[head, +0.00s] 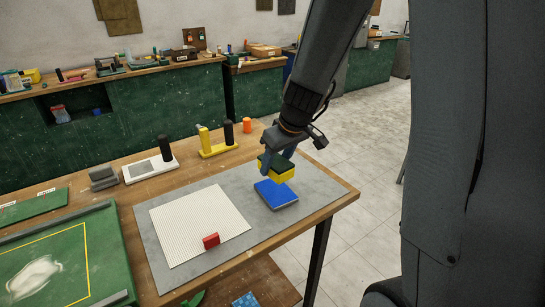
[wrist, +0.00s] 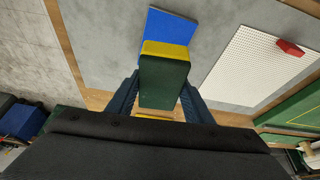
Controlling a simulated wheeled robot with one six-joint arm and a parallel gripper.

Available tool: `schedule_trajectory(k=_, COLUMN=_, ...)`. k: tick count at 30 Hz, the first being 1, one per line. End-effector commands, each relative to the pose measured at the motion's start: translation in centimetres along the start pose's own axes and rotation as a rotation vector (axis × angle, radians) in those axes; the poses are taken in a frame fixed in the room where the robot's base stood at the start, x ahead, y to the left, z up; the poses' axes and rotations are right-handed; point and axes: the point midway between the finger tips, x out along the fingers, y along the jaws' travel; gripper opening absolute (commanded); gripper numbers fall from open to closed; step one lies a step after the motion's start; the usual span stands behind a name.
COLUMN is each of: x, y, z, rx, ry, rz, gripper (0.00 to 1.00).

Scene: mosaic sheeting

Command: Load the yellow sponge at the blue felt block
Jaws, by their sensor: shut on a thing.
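The yellow sponge (head: 281,175) has a dark green top face. It also shows in the wrist view (wrist: 164,84), green side facing the camera with yellow edges. My gripper (head: 277,162) is shut on the sponge and holds it above the table mat. The blue felt block (head: 276,194) is a flat blue slab with a pale lower edge on the grey mat. The sponge is over or just behind the block in the head view. In the wrist view, the block (wrist: 168,32) shows beyond the sponge, which hides part of it. A gap seems to separate them.
A white ribbed sheet (head: 200,222) with a red block (head: 211,241) lies left of the felt block on the grey mat (head: 312,187). A yellow stand (head: 219,149) and an orange cylinder (head: 247,125) stand behind. A green board (head: 105,260) is at the left.

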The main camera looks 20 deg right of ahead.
Motion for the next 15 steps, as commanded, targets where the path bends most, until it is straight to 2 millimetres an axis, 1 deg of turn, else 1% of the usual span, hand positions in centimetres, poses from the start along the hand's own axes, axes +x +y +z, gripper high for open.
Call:
schedule_trajectory(k=8, x=1.7, y=0.0, z=0.7, rx=0.002, ry=-0.001, rz=0.0, gripper=0.29)
schedule_trajectory(k=15, x=4.0, y=0.0, z=1.6, rx=0.002, ry=-0.001, rz=-0.001, gripper=0.29)
